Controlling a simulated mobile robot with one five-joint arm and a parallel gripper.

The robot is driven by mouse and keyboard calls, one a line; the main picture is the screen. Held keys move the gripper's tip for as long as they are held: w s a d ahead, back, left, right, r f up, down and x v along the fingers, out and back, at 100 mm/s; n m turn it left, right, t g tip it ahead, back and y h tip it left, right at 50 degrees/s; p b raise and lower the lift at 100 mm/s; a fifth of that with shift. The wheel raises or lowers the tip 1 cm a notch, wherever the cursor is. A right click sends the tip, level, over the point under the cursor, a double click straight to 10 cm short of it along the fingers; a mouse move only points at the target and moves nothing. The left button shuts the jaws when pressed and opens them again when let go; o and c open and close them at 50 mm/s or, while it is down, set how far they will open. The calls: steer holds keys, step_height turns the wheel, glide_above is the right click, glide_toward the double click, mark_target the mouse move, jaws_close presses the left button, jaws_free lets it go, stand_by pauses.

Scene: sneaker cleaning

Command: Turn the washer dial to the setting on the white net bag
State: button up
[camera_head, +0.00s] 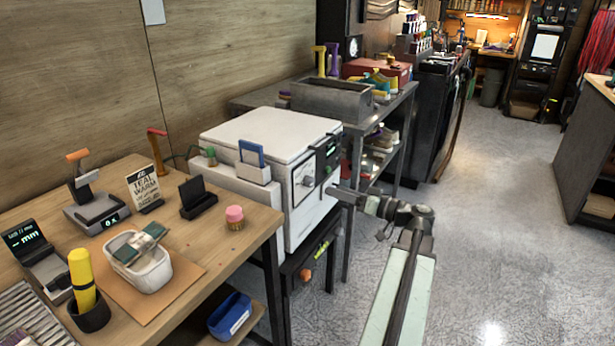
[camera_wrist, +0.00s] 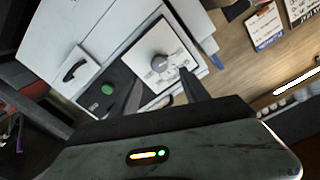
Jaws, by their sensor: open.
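The white washer (camera_head: 262,130) stands against the wall in the middle of the head view. Its grey dial (camera_head: 308,181) is on the front face; in the wrist view the dial (camera_wrist: 160,63) sits on a white square panel with small marks around it. I cannot read the marks or the setting. My gripper (camera_head: 338,191) is in front of the washer, close to the dial. In the wrist view my gripper (camera_wrist: 163,92) has its dark fingers apart, with the dial ahead of them and apart from them. I cannot make out a white net bag in either view.
A wooden table (camera_head: 200,290) on the left holds a white tub (camera_head: 150,278), a "TEAL WARM" card (camera_head: 143,186) and small devices. A metal shelf unit (camera_head: 402,108) stands beyond the washer. The speckled floor (camera_head: 490,220) on the right is clear.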

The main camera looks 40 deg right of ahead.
mark_target(313, 182)
steer(key=x, duration=0.8)
steer(key=shift+w, duration=0.35)
jaws_close()
